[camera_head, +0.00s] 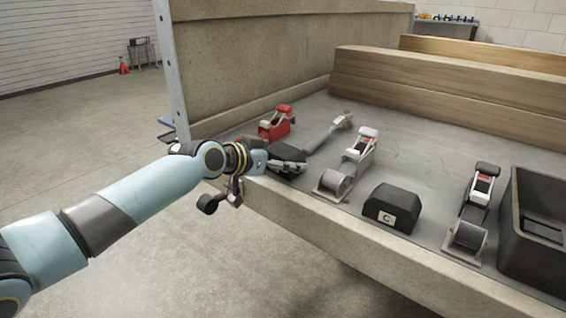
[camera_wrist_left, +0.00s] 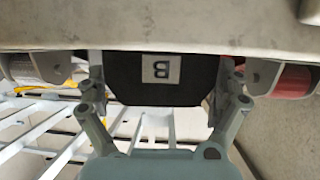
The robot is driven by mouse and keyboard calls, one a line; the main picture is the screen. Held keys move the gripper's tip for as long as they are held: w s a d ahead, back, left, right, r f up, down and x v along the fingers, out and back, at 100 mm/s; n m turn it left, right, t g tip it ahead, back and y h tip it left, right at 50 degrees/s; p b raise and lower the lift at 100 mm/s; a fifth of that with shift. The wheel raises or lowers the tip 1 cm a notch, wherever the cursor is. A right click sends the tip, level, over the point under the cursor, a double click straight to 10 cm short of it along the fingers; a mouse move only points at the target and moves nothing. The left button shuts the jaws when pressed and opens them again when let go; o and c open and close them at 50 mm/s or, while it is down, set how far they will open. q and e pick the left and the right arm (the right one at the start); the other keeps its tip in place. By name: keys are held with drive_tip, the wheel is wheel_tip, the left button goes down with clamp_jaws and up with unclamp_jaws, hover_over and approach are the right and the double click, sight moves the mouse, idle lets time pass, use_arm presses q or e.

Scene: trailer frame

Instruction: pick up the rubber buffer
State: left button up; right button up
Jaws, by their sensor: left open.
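A black rubber buffer (camera_wrist_left: 165,88) with a white label reading B sits on the deck; its label appears upside down in the left wrist view. In the head view a dark block (camera_head: 291,152), partly hidden by my left gripper (camera_head: 287,166), is at that gripper's tips. In the left wrist view the open fingers (camera_wrist_left: 160,92) stand on both sides of the B buffer; I cannot tell whether they touch it. Another black buffer (camera_head: 390,205), labelled C, lies to the right near the front edge. My right gripper does not show.
A red-handled ratchet (camera_head: 275,124) stands behind my gripper. Silver ratchets (camera_head: 350,162) and (camera_head: 470,212) flank the C buffer. A black crate (camera_head: 514,215) is at far right. Timber beams (camera_head: 430,85) lie behind. The deck between has some clear room.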

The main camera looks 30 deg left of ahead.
use_arm(q)
drive_tip(key=shift+r, duration=0.1)
drive_tip(key=c, duration=1.2)
